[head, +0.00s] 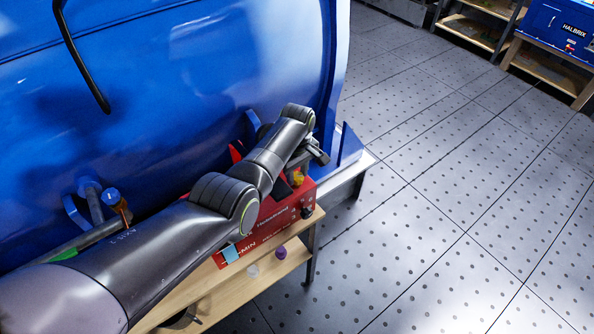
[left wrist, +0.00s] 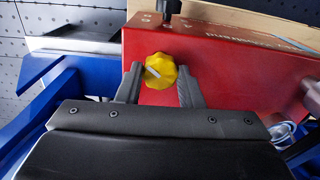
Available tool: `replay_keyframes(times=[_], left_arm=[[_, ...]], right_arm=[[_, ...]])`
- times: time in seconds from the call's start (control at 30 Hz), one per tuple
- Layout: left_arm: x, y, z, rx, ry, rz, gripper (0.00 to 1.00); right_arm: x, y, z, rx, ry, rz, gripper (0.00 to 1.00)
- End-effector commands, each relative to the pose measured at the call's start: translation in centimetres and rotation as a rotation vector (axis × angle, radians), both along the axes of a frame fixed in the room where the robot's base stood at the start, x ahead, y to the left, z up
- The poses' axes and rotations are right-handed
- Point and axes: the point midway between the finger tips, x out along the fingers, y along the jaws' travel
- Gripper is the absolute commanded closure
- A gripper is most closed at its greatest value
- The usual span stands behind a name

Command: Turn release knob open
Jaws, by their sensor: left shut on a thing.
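The release knob (left wrist: 160,71) is a yellow lobed knob with a pale pointer line, on the face of a red box (left wrist: 225,50). In the left wrist view my left gripper (left wrist: 161,80) has one finger on each side of the knob and is shut on it. The pointer line slants, running from the knob's upper left toward its middle. In the head view the knob (head: 298,178) is a small yellow patch on the red box (head: 265,222), partly hidden by my left arm. My left gripper (head: 310,158) is at the box's far end. My right gripper is not in view.
The red box stands on a wooden bench (head: 235,282) beside a large blue machine body (head: 190,90). A purple knob (head: 281,252) lies on the bench near its front edge. The tiled floor at right is clear.

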Motion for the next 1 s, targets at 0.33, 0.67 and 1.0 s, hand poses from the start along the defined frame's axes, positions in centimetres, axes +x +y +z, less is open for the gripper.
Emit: replay_keyframes(times=[0.33,0.67,1.0], left_arm=[[0.18,-0.01,0.22,0.001,-0.005,0.33,0.89],[0.21,0.0,0.2,0.0,-0.004,0.643,0.89],[0.26,0.0,0.2,-0.001,-0.005,0.933,0.89]], right_arm=[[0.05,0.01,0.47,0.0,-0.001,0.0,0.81],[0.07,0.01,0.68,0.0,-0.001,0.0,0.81],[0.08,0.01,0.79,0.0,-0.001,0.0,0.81]])
